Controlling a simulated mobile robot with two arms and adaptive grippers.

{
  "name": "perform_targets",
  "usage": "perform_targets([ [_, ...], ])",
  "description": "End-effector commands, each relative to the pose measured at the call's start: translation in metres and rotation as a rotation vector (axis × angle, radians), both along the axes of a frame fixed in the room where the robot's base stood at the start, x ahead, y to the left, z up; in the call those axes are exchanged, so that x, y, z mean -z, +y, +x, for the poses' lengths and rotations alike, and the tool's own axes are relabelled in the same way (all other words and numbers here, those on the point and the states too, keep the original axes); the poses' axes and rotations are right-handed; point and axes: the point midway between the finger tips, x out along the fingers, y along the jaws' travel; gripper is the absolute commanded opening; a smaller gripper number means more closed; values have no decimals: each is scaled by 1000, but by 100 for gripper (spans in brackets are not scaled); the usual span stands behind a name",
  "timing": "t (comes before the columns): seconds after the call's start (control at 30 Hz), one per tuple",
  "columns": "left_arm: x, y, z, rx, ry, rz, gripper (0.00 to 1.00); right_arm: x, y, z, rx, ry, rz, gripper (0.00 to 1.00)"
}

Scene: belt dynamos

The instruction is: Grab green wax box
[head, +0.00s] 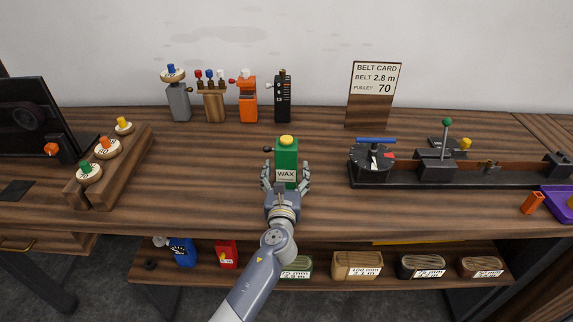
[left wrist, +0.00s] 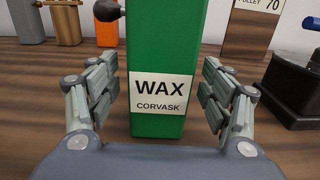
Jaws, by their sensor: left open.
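The green wax box (head: 286,156) stands upright on the wooden bench, with a yellow cap on top, a dark knob on its left side and a white "WAX" label. In the left wrist view the wax box (left wrist: 165,60) fills the middle, its "WAX CORVASK" label facing me. My left gripper (head: 286,178) is open in front of the box, with one finger at each side. In the left wrist view the fingers of the gripper (left wrist: 165,97) show gaps to both sides of the box. My right gripper is not in view.
A grey device (head: 179,100), a wooden holder (head: 212,104), an orange device (head: 248,101) and a black device (head: 283,98) stand behind. A belt card (head: 374,95) stands back right. A black rail fixture (head: 440,175) lies right; a wooden button rack (head: 110,165) is left.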

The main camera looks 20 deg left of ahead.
Motion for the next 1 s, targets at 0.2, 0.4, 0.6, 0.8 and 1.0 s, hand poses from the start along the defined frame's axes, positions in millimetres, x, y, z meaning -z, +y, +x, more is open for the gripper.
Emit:
perform_targets([
  [0.2,0,5,19,0,0,1,73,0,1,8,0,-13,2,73],
  [0.4,0,5,20,0,0,1,73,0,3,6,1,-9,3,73],
  [0.6,0,5,20,0,0,1,37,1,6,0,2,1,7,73],
  [0.8,-2,5,20,1,-4,2,11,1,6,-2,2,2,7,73],
  [1.0,-3,5,20,1,-3,2,11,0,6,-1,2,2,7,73],
])
